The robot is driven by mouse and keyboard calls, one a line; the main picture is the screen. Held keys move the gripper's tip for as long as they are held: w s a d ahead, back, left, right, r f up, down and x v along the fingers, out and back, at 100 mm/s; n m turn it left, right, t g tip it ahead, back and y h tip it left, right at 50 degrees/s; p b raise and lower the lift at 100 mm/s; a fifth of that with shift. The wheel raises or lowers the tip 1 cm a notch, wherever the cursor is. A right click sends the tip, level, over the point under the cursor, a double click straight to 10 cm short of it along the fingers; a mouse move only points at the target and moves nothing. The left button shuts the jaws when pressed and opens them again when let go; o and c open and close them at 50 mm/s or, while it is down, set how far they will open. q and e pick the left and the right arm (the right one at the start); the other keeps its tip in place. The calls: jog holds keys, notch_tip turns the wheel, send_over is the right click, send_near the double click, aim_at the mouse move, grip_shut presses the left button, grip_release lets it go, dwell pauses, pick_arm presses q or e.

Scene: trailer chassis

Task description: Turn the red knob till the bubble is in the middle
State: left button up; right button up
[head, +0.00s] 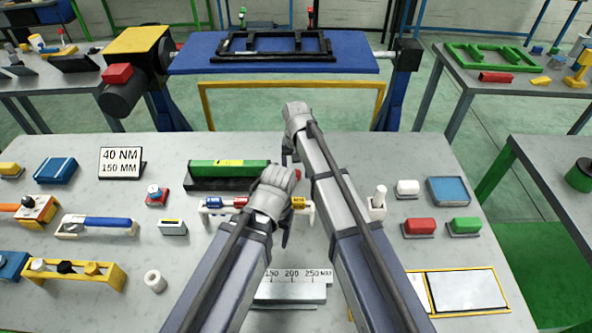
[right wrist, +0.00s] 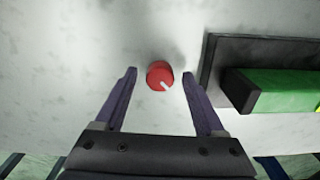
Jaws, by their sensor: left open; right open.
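The red knob (right wrist: 160,75), with a white pointer mark, sits on the pale table in the right wrist view. My right gripper (right wrist: 160,92) is open, with one finger on each side of the knob and visible gaps between; I cannot tell its height above it. The bubble cannot be made out. My left gripper (head: 286,230) is open, near a rack of coloured pieces.
The rack (head: 222,206) stands in front of the level, partly behind my left arm. A small red-topped device (head: 156,196) and a sign (head: 121,163) stand to the left. A blue platform (head: 212,52) stands behind the table.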

aim_at(296, 172)
jog(key=shift+r+p, duration=3.85)
jog(key=shift+r, duration=0.05)
